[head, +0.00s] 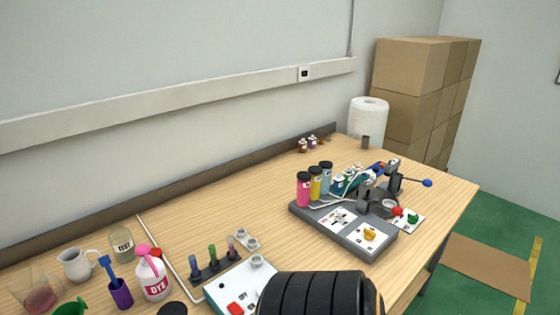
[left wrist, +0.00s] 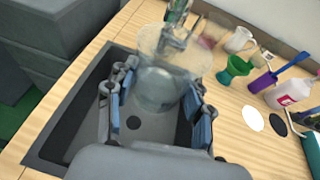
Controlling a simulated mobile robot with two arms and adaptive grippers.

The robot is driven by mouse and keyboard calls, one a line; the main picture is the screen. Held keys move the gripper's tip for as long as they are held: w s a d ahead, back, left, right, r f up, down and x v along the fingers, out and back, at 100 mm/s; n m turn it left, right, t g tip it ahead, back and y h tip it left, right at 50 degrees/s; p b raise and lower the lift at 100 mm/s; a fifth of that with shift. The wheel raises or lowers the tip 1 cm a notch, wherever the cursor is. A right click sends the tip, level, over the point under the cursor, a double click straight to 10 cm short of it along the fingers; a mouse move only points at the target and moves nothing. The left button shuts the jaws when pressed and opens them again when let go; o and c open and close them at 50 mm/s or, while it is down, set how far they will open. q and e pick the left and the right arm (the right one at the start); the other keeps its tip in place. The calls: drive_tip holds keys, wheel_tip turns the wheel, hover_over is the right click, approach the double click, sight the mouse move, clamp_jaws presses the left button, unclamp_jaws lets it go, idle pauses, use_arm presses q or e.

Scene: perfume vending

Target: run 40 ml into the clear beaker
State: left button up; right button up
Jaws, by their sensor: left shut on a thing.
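In the left wrist view my left gripper (left wrist: 157,108) is shut on the clear beaker (left wrist: 165,68), with a blue-padded finger on either side of it. The beaker is over a dark sink (left wrist: 62,128) with a round drain. A metal tap (left wrist: 178,18) shows at the beaker's mouth and partly overlaps it. I cannot tell the liquid level through the glass, nor read any marks. The beaker and left gripper are outside the head view. My right gripper is in neither view.
Beside the sink stand a white jug (left wrist: 240,40), a green funnel (left wrist: 235,70), a purple cup (left wrist: 263,82) and a pink-topped DYE bottle (head: 153,280). A grey dispensing station (head: 345,238) with coloured bottles is farther along the table.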

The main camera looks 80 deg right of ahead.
use_arm(q)
drive_tip(key=shift+s+a+r, duration=0.1)
drive_tip(key=shift+r, duration=0.05)
drive_tip(key=s+a+r+n+y, duration=0.2)
drive_tip(key=s+a+r+y, duration=0.1)
drive_tip(key=s+a, duration=0.3)
drive_tip(key=s+a+r+n+t+y, duration=0.1)
drive_tip(key=s+a+r+n+y, duration=0.2)
drive_tip(key=s+a, duration=0.3)
drive_tip(key=a, duration=0.3)
drive_tip(key=shift+s+a+r+t, duration=0.15)
drive_tip(key=shift+s+a+t, duration=0.1)
drive_tip(key=shift+a+t, duration=0.1)
